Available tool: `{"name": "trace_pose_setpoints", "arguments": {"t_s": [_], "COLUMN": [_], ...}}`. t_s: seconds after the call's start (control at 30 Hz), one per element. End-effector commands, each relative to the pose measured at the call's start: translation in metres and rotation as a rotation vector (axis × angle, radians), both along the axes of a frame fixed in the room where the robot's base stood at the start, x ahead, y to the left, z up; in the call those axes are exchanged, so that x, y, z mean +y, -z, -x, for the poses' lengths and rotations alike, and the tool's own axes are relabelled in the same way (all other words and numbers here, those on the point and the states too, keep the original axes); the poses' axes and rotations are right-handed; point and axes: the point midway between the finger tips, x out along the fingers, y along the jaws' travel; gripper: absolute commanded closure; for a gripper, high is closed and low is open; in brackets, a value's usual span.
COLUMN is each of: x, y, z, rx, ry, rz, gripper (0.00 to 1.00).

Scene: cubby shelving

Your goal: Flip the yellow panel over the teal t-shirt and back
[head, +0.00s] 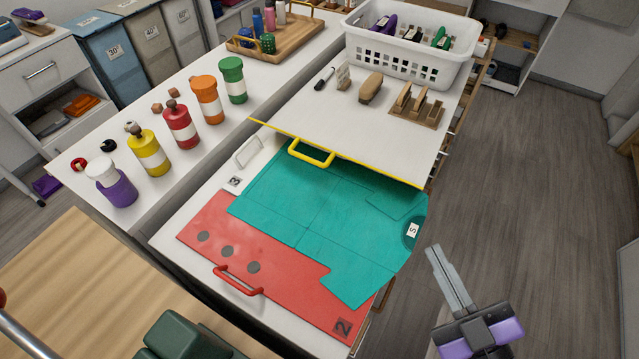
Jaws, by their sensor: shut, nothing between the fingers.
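The teal t-shirt (310,220) lies on the folding board in the head view, its near part over the red panel (230,240). A yellow edge (335,150) runs along the front of a pale surface just beyond the shirt. A yellow handle (312,153) sits at this edge, by the shirt's far side. The far part of the shirt is shaded below the edge; I cannot tell the panel's exact tilt. My gripper (447,279) is shut and empty. It appears right of the board against the floor, apart from the shirt and the yellow handle.
The red panel has a red handle (238,281). A white basket (409,54) stands behind. Several coloured jars (181,125) line the left counter. The right floor (540,180) is clear.

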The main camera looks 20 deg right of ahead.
Motion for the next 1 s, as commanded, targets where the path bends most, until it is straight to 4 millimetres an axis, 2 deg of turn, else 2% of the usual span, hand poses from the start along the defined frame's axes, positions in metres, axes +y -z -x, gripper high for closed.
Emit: {"name": "trace_pose_setpoints", "arguments": {"t_s": [0.03,0.1,0.27,0.4,0.5,0.6,0.67,0.83,1.0], "x": [-0.010,-0.018,-0.030,-0.030,-0.022,-0.009,-0.001,0.008,0.018], "y": [0.002,-0.001,0.003,0.026,0.050,0.075,0.083,0.083,0.077], "z": [-0.015,-0.032,-0.070,-0.097,-0.105,-0.102,-0.099,-0.104,-0.127], "rx": [-0.052,-0.110,-0.207,-0.233,-0.229,-0.223,-0.233,-0.255,-0.257], "ry": [0.012,0.021,0.025,-0.022,-0.093,-0.178,-0.213,-0.226,-0.224], "rz": [0.118,0.298,0.758,1.157,1.362,1.490,1.541,1.579,1.578], "gripper": [1.00,1.00,1.00,1.00,1.00,1.00,1.00,1.00,1.00]}}
